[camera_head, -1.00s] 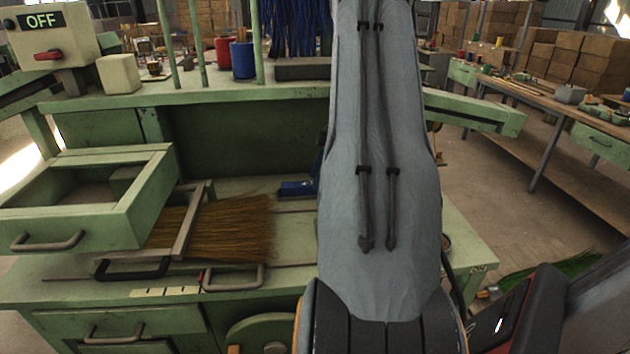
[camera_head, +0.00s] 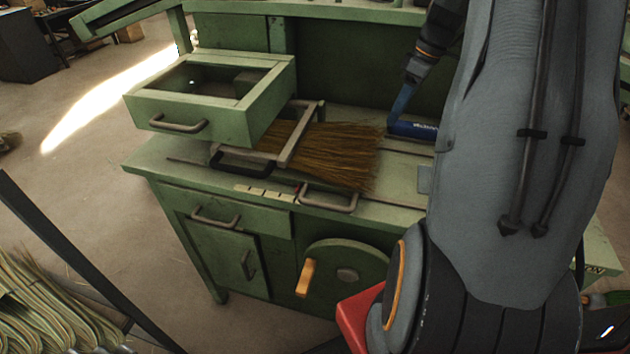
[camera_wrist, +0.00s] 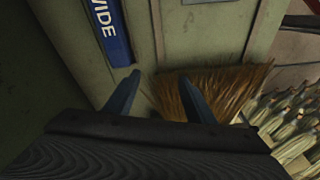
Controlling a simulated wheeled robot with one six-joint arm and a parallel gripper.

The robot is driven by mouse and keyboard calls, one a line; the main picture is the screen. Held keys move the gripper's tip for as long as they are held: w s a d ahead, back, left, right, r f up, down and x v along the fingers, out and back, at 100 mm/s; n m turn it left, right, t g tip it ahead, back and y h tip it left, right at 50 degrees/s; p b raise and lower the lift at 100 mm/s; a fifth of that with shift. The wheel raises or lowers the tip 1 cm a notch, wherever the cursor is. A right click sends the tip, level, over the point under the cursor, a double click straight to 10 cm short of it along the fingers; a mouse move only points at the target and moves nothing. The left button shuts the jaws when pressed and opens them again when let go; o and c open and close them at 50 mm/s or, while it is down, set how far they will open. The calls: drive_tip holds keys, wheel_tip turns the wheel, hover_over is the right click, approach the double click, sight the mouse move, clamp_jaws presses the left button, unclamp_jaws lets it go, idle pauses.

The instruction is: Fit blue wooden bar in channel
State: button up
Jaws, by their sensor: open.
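The blue wooden bar (camera_head: 413,130) lies on the green workbench top (camera_head: 405,170), to the right of the broom bristles and partly hidden by my arm. In the wrist view the bar (camera_wrist: 104,30) shows at upper left with white lettering that reads "WIDE". In the head view a finger of my gripper (camera_head: 402,103) points down just above the bar. Long dark grooves (camera_wrist: 157,30) run along the bench top; which one is the channel is unclear.
Brown broom bristles (camera_head: 335,155) lie on the bench in a metal clamp frame (camera_head: 298,140); they also show near the right finger in the wrist view (camera_wrist: 215,88). A hand wheel (camera_head: 350,270) sits on the front.

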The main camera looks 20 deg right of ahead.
drive_tip(key=s+a+m, duration=0.1)
drive_tip(key=a, duration=0.5)
drive_tip(key=s+a+m+h, duration=0.1)
drive_tip(key=a, duration=0.4)
drive_tip(key=s+a+m+g, duration=0.1)
drive_tip(key=a, duration=0.5)
drive_tip(key=shift+s+a+f+h, duration=0.25)
drive_tip(key=shift+s+a+h, duration=0.05)
drive_tip(key=shift+a, duration=0.05)
drive_tip(key=shift+m, duration=0.9)
drive_tip(key=s+a, duration=0.1)
drive_tip(key=a, duration=0.1)
drive_tip(key=s+a, duration=0.1)
drive_tip(key=a, duration=0.1)
drive_tip(key=s+a, duration=0.2)
drive_tip(key=a, duration=0.1)
drive_tip(key=shift+f, duration=0.3)
drive_tip(key=s+a+f+m+h, duration=0.1)
drive_tip(key=s+a+m, duration=0.1)
drive_tip(key=s+a, duration=0.5)
drive_tip(key=shift+f+t, duration=0.15)
drive_tip(key=shift+t, duration=0.25)
drive_tip(key=shift+s, duration=0.1)
